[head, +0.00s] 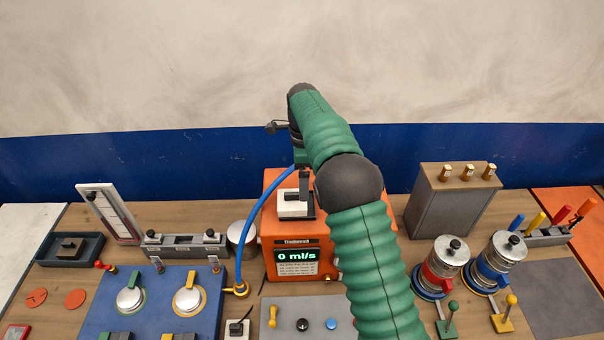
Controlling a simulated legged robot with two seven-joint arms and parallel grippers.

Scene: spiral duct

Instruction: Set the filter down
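No part is plainly marked as the filter, and I cannot tell which object it is. My green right arm comes in from the bottom right and reaches over the unit. My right gripper (304,182) is mostly hidden by its own arm; a dark upright part shows just beside the white block. I cannot tell whether it touches or grips the block. My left gripper is not in view.
A blue hose (253,222) arcs up beside the flow unit from a brass fitting. A blue panel with knobs (158,300) lies at left. A grey box (450,203) and red-banded (440,268) and blue-banded (495,264) canisters stand right. A bare grey mat (565,295) lies far right.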

